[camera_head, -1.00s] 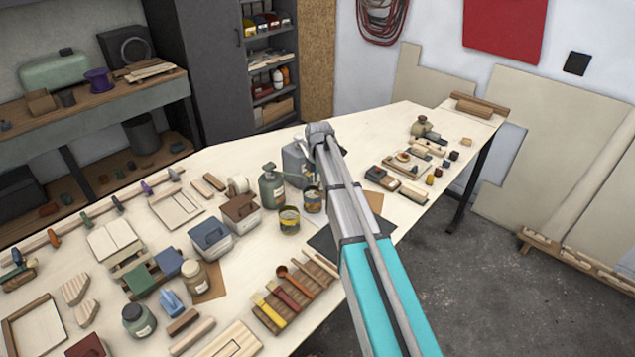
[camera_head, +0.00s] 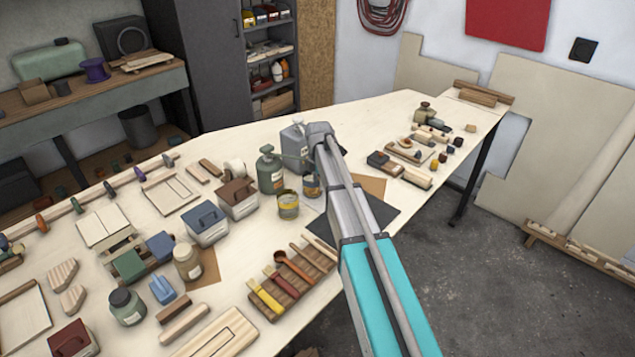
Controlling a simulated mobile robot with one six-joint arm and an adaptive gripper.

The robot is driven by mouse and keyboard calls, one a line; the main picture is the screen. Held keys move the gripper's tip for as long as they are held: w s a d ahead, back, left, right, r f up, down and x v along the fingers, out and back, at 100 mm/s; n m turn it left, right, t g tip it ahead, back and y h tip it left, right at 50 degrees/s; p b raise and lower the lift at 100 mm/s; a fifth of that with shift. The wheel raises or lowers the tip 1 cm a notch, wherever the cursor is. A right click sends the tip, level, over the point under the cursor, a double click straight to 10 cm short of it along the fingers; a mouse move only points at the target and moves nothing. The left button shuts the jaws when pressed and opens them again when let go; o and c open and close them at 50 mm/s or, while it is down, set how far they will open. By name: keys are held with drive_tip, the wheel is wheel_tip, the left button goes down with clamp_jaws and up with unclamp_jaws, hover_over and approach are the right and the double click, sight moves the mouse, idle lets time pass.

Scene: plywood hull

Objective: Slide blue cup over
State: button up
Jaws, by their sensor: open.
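I cannot clearly pick out a blue cup. A small can with a blue-grey side (camera_head: 311,187) stands partly hidden behind my arm, beside a yellow-and-dark can (camera_head: 288,204). A small blue item (camera_head: 163,289) lies at the front left of the table, and a blue block-like piece (camera_head: 160,245) sits behind it. My arm reaches out over the table from the lower right. Its far joint is near the grey canister, and my gripper is hidden beyond it, so its fingers and any contact do not show.
The pale plywood table (camera_head: 230,150) is crowded at left and centre. A green pump bottle (camera_head: 270,170), a grey canister (camera_head: 294,138) and a brown-topped box (camera_head: 238,198) stand near my arm. A tool rack (camera_head: 290,283) lies at the front edge. Far centre table is clear.

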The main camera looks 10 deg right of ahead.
drive_tip(key=shift+f+b, duration=0.75)
drive_tip(key=shift+f, duration=0.3)
clamp_jaws()
